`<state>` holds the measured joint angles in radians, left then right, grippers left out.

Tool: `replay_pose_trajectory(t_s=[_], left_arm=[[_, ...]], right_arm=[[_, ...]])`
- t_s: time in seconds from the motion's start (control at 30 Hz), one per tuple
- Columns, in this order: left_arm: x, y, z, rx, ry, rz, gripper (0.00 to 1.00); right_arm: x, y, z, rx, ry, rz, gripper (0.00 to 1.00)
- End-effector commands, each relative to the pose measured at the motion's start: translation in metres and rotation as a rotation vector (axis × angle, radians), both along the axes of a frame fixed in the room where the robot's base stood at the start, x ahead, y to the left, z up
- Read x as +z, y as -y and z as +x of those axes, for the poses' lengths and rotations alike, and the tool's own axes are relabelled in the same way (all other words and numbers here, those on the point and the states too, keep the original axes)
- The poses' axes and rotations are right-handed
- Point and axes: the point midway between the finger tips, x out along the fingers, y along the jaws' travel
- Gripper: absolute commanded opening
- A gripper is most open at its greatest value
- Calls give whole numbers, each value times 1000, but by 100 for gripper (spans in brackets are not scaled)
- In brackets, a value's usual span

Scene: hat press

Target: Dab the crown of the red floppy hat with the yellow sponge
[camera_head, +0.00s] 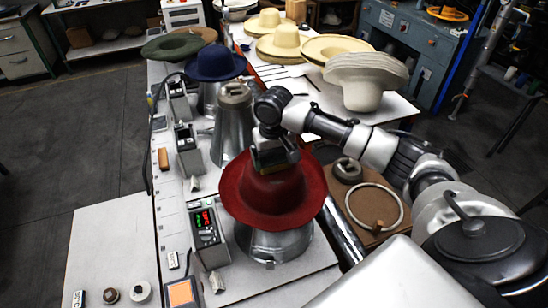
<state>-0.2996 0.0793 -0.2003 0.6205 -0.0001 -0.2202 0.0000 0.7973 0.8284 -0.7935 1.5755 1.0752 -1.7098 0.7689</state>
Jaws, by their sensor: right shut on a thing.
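The red floppy hat (239,202) sits brim-down on a metal stand in the middle of the bench. My right gripper (276,160) is over the back of the hat's crown, with its arm reaching in from the right. It is shut on the yellow sponge (289,160), of which only a dull yellowish edge shows under the fingers. The sponge is at or just above the crown; I cannot tell whether they touch. My left gripper is not in view.
A blue hat (215,62) and a bare metal form (233,120) stand behind the red hat. A control box with a lit display (205,222) is to its left. A brown board with a ring (384,203) is to its right. Pale hats (284,40) are farther back. The front left bench (110,240) is mostly clear.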

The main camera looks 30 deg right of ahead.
Motion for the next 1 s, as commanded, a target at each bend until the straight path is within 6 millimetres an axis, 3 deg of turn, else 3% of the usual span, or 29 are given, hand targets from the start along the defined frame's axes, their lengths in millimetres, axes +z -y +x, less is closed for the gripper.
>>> replay_pose_trajectory(t_s=[0.7, 1.0], left_arm=[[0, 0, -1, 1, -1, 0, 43], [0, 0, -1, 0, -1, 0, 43]], right_arm=[[59, 0, 1, -1, 6, 2, 70], [69, 0, 1, -1, 4, 0, 70]])
